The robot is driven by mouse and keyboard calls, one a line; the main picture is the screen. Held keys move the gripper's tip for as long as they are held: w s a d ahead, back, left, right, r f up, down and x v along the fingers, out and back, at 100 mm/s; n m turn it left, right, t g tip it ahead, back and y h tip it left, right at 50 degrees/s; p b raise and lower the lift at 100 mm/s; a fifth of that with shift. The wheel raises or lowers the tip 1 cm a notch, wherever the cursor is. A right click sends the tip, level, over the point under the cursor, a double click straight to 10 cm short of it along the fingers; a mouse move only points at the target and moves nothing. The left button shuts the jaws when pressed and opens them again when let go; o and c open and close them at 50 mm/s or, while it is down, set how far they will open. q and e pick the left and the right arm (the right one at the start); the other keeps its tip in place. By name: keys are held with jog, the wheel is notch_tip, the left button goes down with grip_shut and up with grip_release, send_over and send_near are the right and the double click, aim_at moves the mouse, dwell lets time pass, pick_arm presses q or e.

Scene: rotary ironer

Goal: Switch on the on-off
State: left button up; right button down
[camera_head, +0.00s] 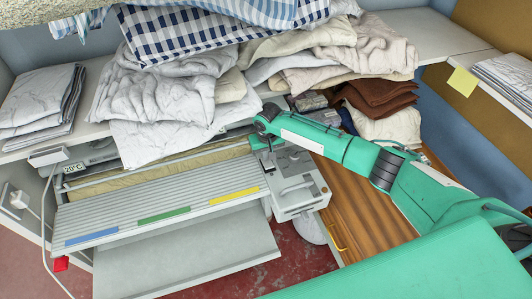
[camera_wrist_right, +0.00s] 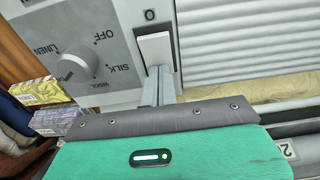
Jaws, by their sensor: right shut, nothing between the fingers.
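The on-off switch (camera_wrist_right: 154,47) is a white rocker in a dark frame on the ironer's grey end panel, with an "O" printed beside it in the right wrist view. My right gripper (camera_wrist_right: 160,72) is shut and empty, its fingertips at the near end of the rocker. I cannot tell whether they touch it. In the head view my right gripper (camera_head: 269,157) points down at the end housing of the rotary ironer (camera_head: 300,190), and the switch is too small to make out there. My left gripper is not in view.
A round dial (camera_wrist_right: 77,68) marked OFF, SILK, WOOL and LINEN sits beside the switch. Small boxes (camera_wrist_right: 38,92) lie near the panel. Piled linen (camera_head: 160,95) covers the shelf behind the ironer.

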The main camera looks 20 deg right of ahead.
aim_at(269, 165)
jog(key=shift+s+r+p, duration=0.25)
jog(key=shift+s+p, duration=0.45)
jog(key=shift+p, duration=0.2)
jog(key=shift+r, duration=0.15)
notch_tip(269, 165, up, 13)
jog(key=s+b, duration=0.1)
jog(key=b, duration=0.3)
jog(key=shift+r, duration=0.15)
jog(key=shift+s, duration=0.1)
